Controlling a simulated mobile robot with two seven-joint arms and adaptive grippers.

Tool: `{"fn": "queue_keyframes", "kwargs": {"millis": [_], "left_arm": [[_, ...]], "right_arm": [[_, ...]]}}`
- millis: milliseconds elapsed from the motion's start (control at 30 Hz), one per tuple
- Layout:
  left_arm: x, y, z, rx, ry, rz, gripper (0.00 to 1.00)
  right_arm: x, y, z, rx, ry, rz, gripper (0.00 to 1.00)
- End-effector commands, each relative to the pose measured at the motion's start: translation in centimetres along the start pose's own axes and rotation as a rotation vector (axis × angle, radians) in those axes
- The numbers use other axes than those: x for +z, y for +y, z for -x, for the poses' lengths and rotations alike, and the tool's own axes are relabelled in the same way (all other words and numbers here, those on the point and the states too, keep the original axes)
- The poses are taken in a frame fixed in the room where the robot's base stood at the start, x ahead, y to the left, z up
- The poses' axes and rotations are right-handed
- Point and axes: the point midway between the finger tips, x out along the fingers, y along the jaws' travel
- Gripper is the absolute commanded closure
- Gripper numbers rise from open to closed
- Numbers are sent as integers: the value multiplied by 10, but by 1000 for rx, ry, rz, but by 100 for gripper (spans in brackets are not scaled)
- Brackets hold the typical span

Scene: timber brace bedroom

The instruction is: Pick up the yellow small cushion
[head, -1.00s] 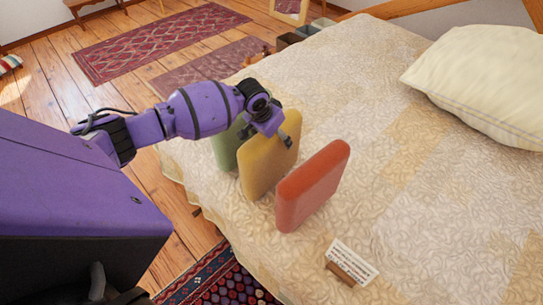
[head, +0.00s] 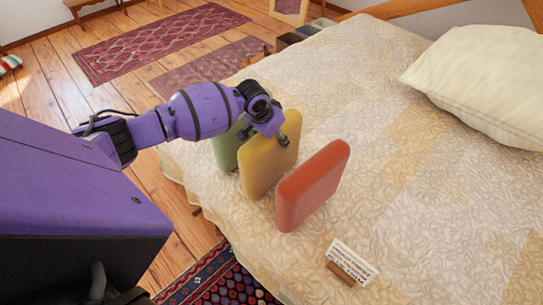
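The yellow small cushion (head: 268,172) stands upright on the bed, in the middle of a row of three. The green cushion (head: 225,150) is behind it to the left, partly hidden by my arm. The red cushion (head: 312,187) stands in front to the right, with a narrow gap between them. My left gripper (head: 265,134) is at the top of the yellow cushion. One dark finger shows against its right face; the far finger is mostly hidden. Whether the fingers press on it cannot be told. The cushion's base looks to be on the bedspread. My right gripper is not in view.
A small printed card on a wooden stand (head: 350,264) is on the bed near the front. A large cream pillow (head: 480,85) lies at the right. The bedspread (head: 400,200) between them is clear. Rugs (head: 155,42) lie on the wooden floor.

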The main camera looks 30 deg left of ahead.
Motion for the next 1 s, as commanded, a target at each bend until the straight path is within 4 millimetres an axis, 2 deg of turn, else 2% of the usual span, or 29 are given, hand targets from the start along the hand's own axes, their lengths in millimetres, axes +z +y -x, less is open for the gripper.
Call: {"fn": "queue_keyframes", "kwargs": {"millis": [100, 433, 800, 1000], "left_arm": [[0, -2, 0, -4, -1, 0, 100], [-3, -3, 7, -6, 2, -1, 100], [-32, -2, 74, -4, 6, -2, 100], [-40, -1, 94, -2, 4, -1, 100]], "right_arm": [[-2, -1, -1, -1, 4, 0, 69], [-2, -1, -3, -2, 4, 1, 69], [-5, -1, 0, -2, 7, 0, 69], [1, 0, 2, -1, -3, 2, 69]]}}
